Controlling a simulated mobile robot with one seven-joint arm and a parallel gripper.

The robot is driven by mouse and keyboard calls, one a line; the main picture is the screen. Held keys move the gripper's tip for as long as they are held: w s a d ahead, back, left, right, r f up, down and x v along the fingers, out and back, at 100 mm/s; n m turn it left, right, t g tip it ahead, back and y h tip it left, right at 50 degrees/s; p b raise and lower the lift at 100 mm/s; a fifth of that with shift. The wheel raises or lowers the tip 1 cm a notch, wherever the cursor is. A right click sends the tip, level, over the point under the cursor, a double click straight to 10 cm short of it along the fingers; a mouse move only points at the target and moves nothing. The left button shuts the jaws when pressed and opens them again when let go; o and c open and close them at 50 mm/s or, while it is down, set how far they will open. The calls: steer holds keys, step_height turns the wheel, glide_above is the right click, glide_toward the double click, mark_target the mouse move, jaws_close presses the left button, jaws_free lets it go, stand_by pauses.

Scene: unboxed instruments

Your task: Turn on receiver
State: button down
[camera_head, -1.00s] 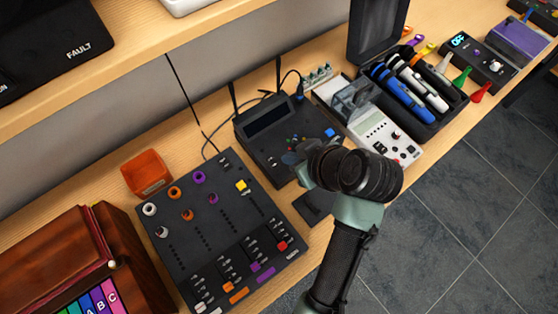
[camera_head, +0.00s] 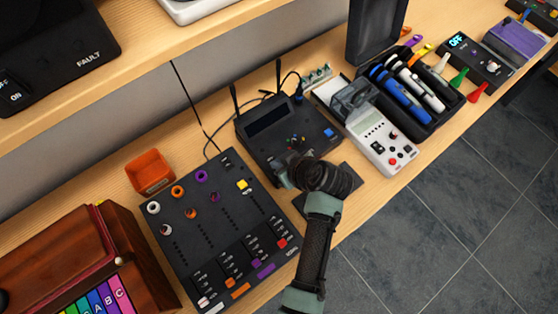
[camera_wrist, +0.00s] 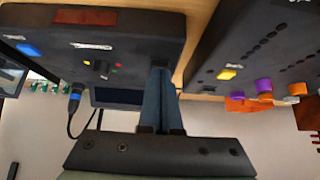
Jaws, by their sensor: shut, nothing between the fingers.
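The receiver (camera_head: 262,140) looks to be the black box with thin antennas in the middle of the bench. Its screen (camera_head: 270,117) is dark. It carries a blue button (camera_head: 328,132) and small coloured controls, which also show in the wrist view (camera_wrist: 103,67). My gripper (camera_head: 284,172) is at the receiver's near left corner, its fingertips mostly hidden by my wrist in the head view. In the wrist view my shut, empty fingers (camera_wrist: 162,75) stand beside the receiver (camera_wrist: 140,25), in front of its side edge. I cannot tell whether they touch it.
A black mixer panel (camera_head: 210,230) with knobs and sliders lies close on the left. An orange bin (camera_head: 150,170) stands behind it. A shelf (camera_head: 140,60) overhangs the back.

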steer(key=shift+s+d+f+b, duration=0.15)
steer(key=shift+f+b, duration=0.5)
steer(key=shift+b, duration=0.05)
steer(key=shift+r+p, duration=0.3)
steer(key=shift+r, duration=0.1)
steer(key=shift+r+p, duration=0.7)
